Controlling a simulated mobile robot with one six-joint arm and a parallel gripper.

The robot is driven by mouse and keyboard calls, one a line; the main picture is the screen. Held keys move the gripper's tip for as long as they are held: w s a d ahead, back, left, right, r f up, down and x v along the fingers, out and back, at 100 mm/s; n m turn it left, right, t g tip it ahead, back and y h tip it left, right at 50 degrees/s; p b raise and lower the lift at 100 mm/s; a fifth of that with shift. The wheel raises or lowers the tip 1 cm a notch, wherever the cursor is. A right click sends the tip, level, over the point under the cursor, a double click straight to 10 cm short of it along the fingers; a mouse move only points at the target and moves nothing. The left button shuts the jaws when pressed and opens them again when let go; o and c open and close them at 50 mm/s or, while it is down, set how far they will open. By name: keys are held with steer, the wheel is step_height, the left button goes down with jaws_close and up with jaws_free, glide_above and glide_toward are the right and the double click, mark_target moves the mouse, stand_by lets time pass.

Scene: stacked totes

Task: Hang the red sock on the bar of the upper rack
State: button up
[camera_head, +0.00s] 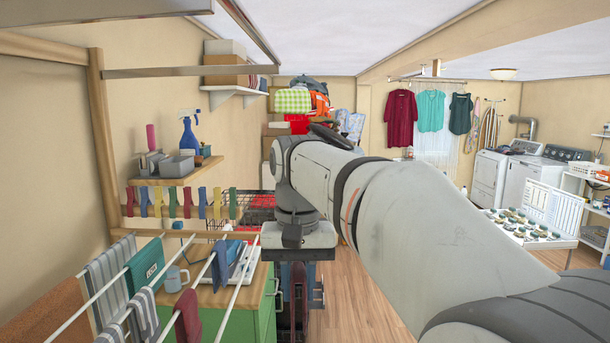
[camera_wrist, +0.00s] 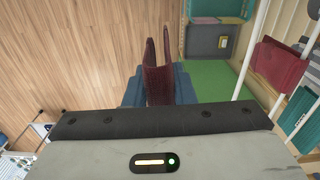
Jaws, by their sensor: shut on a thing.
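A dark red sock (camera_wrist: 153,70) is pinched between the blue-grey fingers of my gripper (camera_wrist: 158,88) in the wrist view, its far part sticking out beyond them. In the head view my gripper (camera_head: 300,285) points down beside the green cabinet, and the sock (camera_head: 299,300) shows as a narrow dark red strip, partly hidden. An upper rack frame with pale bars (camera_head: 190,72) and wooden posts stands high at the top left, well above my gripper. A lower rack with white bars (camera_head: 240,285) is at lower left, to the left of my gripper. The sock is apart from both.
Striped, green and dark red cloths (camera_head: 188,318) hang on the lower rack. A green cabinet (camera_head: 262,312) stands close to my gripper. The wooden floor (camera_head: 360,300) is clear right of my gripper.

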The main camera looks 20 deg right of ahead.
steer(key=s+r+p, duration=0.4)
steer(key=r+p, duration=0.1)
steer(key=r, duration=0.7)
steer(key=shift+s+r+m+p, duration=0.2)
steer(key=shift+r+m+p, duration=0.1)
steer(key=shift+r+p, duration=0.1)
steer(key=p, duration=0.2)
glide_above(219, 333)
steer(key=shift+f+b, duration=7.35)
steer(key=shift+f, duration=3.15)
steer(key=o, duration=1)
